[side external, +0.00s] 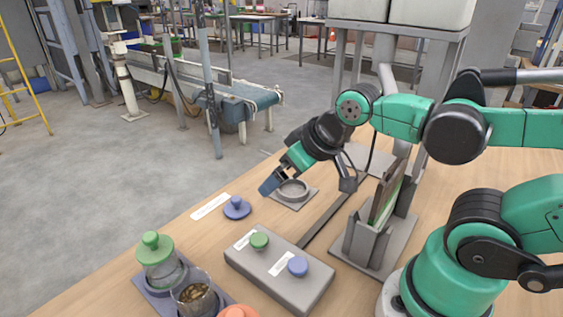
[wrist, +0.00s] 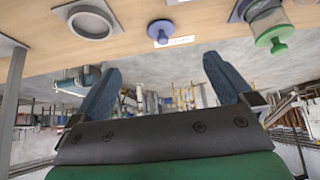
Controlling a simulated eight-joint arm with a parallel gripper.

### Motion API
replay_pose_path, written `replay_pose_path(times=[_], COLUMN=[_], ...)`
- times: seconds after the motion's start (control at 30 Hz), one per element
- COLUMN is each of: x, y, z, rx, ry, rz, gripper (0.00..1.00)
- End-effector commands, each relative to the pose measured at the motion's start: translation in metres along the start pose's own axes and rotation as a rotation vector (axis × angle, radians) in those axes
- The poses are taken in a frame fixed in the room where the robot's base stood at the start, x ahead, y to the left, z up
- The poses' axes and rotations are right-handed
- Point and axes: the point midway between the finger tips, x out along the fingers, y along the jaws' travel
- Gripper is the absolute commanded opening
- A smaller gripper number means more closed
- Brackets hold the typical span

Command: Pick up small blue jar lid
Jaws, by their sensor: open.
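The small blue jar lid (side external: 237,207) lies on the wooden table with its round knob up, beside a white label strip. In the wrist view the lid (wrist: 161,30) shows near the top, beyond the fingertips and roughly between them. My gripper (side external: 270,184) is in the air near the grey ring plate, to the right of the lid and apart from it. In the wrist view my gripper (wrist: 163,65) has its two blue fingers wide apart with nothing between them.
A grey plate with a round ring (side external: 292,191) lies right of the lid. A grey box (side external: 280,275) with a green and a blue knob stands in front. A green-lidded glass jar (side external: 158,262) and an open jar of pellets (side external: 195,296) stand at front left. A grey stand (side external: 375,240) is at right.

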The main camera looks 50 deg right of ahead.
Motion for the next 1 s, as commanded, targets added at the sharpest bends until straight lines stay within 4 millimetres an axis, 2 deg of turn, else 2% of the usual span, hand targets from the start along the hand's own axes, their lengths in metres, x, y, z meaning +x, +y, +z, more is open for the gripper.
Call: replay_pose_path(times=[0.6,0.77,0.87,1.0], x=[0.001,0.007,0.018,0.043], y=[0.000,0.000,0.000,-0.001], z=[-0.002,-0.018,-0.032,-0.049], rx=[0.003,0.025,0.051,0.090], ry=[-0.008,-0.072,-0.140,-0.242], rz=[0.000,0.003,0.008,0.019], gripper=[1.00,1.00,1.00,1.00])
